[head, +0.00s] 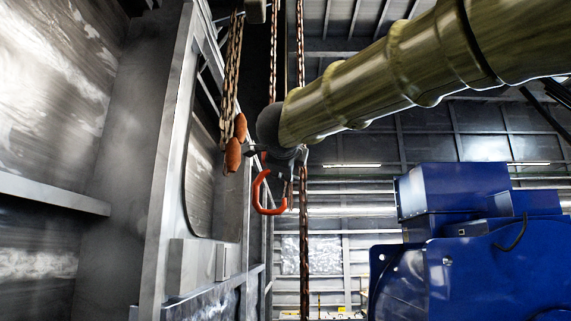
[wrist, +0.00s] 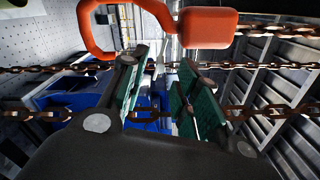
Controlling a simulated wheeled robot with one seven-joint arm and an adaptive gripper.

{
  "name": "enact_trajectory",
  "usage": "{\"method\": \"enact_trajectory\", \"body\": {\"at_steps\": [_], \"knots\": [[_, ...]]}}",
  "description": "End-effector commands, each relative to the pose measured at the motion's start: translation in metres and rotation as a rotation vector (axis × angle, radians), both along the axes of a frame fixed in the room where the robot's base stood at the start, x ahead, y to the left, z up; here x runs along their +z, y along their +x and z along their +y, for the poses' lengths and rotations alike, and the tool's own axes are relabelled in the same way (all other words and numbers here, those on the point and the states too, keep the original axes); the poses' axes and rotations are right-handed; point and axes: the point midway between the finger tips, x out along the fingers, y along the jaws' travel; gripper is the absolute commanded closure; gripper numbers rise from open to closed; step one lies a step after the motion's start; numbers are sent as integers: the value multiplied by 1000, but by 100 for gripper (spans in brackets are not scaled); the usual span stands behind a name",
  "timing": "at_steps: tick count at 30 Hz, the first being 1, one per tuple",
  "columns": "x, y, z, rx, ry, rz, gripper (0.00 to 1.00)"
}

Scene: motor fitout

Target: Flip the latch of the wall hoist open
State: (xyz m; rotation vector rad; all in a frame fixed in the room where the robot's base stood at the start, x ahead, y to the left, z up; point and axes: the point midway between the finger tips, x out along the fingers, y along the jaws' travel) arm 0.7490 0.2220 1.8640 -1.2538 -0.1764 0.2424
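The wall hoist's orange hook (head: 262,192) hangs just below my gripper (head: 283,158) in the head view. In the wrist view the hook (wrist: 98,28) and its thick orange block (wrist: 207,28) lie across the top, beyond the fingers. My gripper (wrist: 160,80) has its two green-padded fingers apart, with a clear gap between them. A thin grey piece shows in that gap near the hook; I cannot tell if it is the latch. I cannot make out whether the latch is open or closed. The fingers partly hide what lies behind them.
Rusty chains (head: 304,240) hang beside the hook, and one chain (wrist: 40,115) runs very close to the fingers. More chains with orange end pieces (head: 233,150) hang at the left. A metal wall frame (head: 165,170) stands left, a large blue motor (head: 470,260) lower right.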

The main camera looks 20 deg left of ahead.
Motion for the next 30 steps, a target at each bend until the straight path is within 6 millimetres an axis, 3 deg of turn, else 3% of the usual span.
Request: {"method": "enact_trajectory", "body": {"at_steps": [6,17,23,30], "knots": [[1,19,5,-1,0,0,68],[0,23,6,0,0,-1,68],[0,23,6,0,0,-1,100],[0,23,6,0,0,-1,100]]}}
